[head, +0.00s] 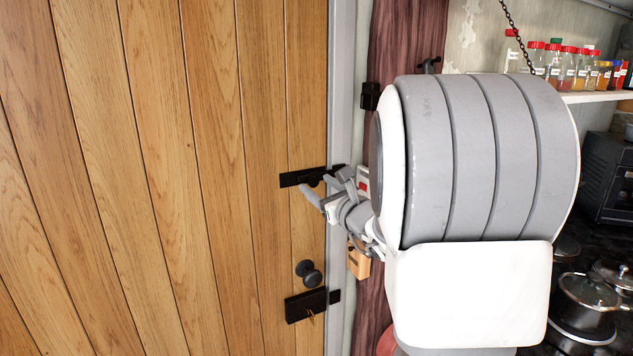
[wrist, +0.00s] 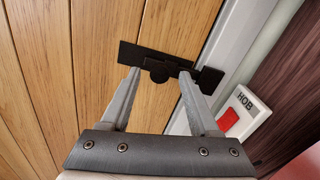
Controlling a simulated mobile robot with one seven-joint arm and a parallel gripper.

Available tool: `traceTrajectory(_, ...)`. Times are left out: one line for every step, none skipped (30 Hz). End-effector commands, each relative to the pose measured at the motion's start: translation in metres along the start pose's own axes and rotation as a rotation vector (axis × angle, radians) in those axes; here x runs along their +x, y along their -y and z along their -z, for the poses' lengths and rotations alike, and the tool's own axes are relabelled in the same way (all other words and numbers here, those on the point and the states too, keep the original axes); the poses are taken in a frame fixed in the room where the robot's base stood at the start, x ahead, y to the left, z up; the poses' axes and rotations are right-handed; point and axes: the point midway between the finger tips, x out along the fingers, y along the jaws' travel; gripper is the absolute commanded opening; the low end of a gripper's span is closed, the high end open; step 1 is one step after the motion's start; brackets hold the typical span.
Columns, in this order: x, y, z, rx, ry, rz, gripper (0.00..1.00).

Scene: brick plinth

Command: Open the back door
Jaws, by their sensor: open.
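The back door (head: 150,150) is a plank wooden door that looks shut against its pale frame (head: 340,90). A black slide bolt (head: 290,180) is fixed at the door's edge; it also shows in the wrist view (wrist: 140,55), with its round knob (wrist: 158,72) and a keeper (wrist: 210,79) on the frame. My gripper (head: 317,184) is open at the bolt. In the wrist view my gripper (wrist: 158,76) has a fingertip on each side of the knob; I cannot tell if they touch. The right finger partly hides the bolt near the keeper.
Below the bolt are a dark round doorknob (head: 309,273) and a black lock (head: 306,305) with a key. A red HOB switch (wrist: 228,120) is on the wall beside the frame. A shelf of jars (head: 560,65) and pots (head: 588,300) stand right of my arm.

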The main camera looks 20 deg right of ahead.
Motion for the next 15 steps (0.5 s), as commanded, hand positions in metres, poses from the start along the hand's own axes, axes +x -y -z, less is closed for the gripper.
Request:
traceTrajectory(0.0003,-0.0007,-0.0002,0.0,-0.001,0.0,0.62)
traceTrajectory(0.0004,-0.0009,-0.0001,0.0,-0.001,0.0,0.62)
traceTrajectory(0.0005,-0.0011,-0.0001,0.0,-0.001,0.0,0.62)
traceTrajectory(0.0006,-0.0012,-0.0001,0.0,-0.001,0.0,0.62)
traceTrajectory(0.0007,-0.0013,0.0,0.0,-0.001,0.0,0.62)
traceTrajectory(0.0007,-0.0013,0.0,0.0,-0.001,0.001,0.62)
traceTrajectory(0.0007,-0.0014,0.0,0.0,-0.001,0.001,0.62)
traceTrajectory(0.0007,-0.0014,0.0,0.0,-0.001,0.001,0.62)
traceTrajectory(0.0007,-0.0014,0.0001,0.0,-0.001,0.001,0.62)
traceTrajectory(0.0007,-0.0014,0.0001,0.0,0.0,0.001,0.62)
traceTrajectory(0.0007,-0.0014,0.0001,0.0,0.0,0.001,0.62)
traceTrajectory(0.0007,-0.0013,0.0001,0.0,0.0,0.001,0.62)
traceTrajectory(0.0007,-0.0013,0.0001,0.0,0.0,0.001,0.62)
traceTrajectory(0.0007,-0.0013,0.0,0.0,0.0,0.001,0.56)
traceTrajectory(0.0007,-0.0013,0.0,0.0,0.0,0.001,0.49)
